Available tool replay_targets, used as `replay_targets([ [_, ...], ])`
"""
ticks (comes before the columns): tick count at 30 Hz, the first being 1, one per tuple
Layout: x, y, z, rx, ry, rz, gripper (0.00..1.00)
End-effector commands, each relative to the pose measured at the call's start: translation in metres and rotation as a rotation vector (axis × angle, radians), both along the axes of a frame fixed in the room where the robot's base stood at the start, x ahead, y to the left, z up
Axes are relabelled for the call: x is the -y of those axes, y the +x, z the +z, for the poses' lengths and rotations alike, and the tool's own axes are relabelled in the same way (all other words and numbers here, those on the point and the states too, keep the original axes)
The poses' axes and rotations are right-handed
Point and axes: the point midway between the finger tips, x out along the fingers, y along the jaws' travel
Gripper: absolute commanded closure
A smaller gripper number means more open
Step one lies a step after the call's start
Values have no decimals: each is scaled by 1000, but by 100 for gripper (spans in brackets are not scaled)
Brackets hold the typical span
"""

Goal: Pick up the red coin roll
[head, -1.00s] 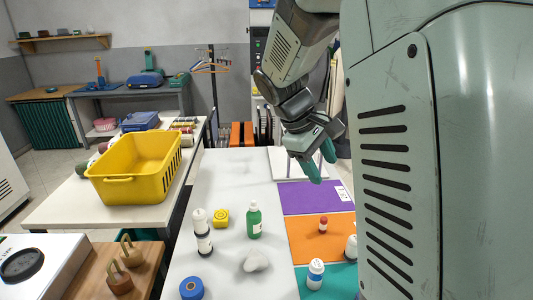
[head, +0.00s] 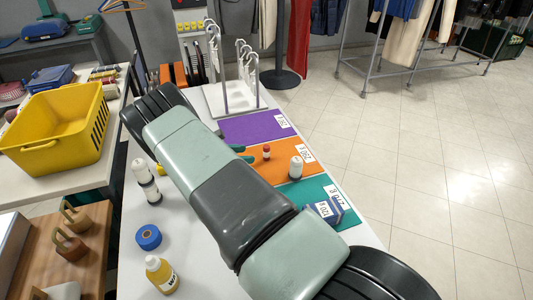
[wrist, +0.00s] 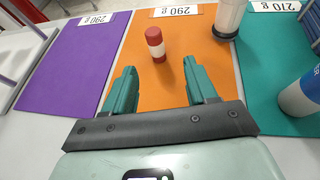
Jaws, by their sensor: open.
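The red coin roll (head: 266,152) is a small upright cylinder with a red top and a pale lower band. It stands on the orange mat (head: 290,166). In the wrist view the coin roll (wrist: 155,44) is just beyond the fingertips, near the middle of the gap between them. My gripper (wrist: 159,80) is open and empty, with its two green fingers over the orange mat. In the head view only a little of my gripper's green fingers (head: 240,151) shows, left of the coin roll; my arm hides the rest.
A white bottle (wrist: 228,17) stands right of the coin roll, near the teal mat (wrist: 265,75). A blue-and-white bottle (wrist: 300,98) stands on the teal mat. A purple mat (head: 252,126) lies on the far side. A white rack (head: 238,98) stands behind it.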

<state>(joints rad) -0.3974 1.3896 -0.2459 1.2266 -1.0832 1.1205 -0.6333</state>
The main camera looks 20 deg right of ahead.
Motion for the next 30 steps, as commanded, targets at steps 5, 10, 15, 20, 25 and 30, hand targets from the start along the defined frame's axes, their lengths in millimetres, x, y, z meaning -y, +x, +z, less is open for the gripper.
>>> replay_targets([
  [5, 23, 4, -9, -1, 0, -4, 43],
  [10, 45, 9, -18, 1, 0, -4, 43],
  [15, 62, 15, -21, 2, 2, -5, 43],
  [20, 85, 23, -27, 1, 1, -6, 43],
  [25, 96, 26, -31, 2, 1, -3, 43],
  [30, 97, 26, -31, 2, 1, -2, 43],
])
